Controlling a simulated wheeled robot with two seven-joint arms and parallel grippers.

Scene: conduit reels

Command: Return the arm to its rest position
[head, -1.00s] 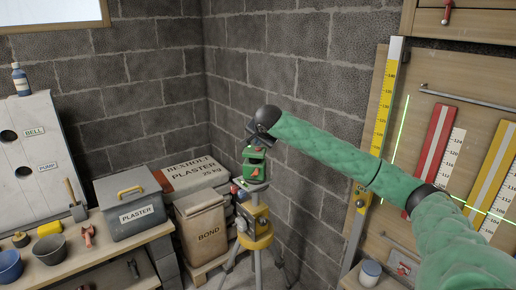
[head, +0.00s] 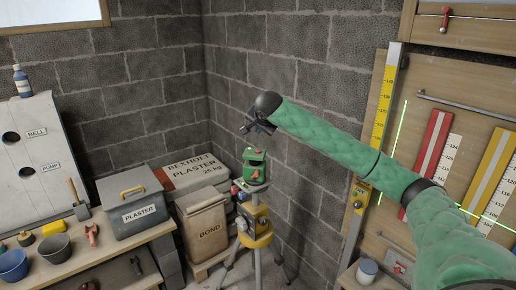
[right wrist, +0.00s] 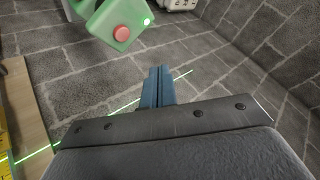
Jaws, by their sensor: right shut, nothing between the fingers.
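My right arm, in a green quilted sleeve, reaches in from the lower right of the head view. My left gripper is not in view.
A paper bond sack (head: 205,228) stands close left of the tripod. At right, a wooden board (head: 420,130) holds rulers and levels. Green laser lines cross it. The block wall is close behind.

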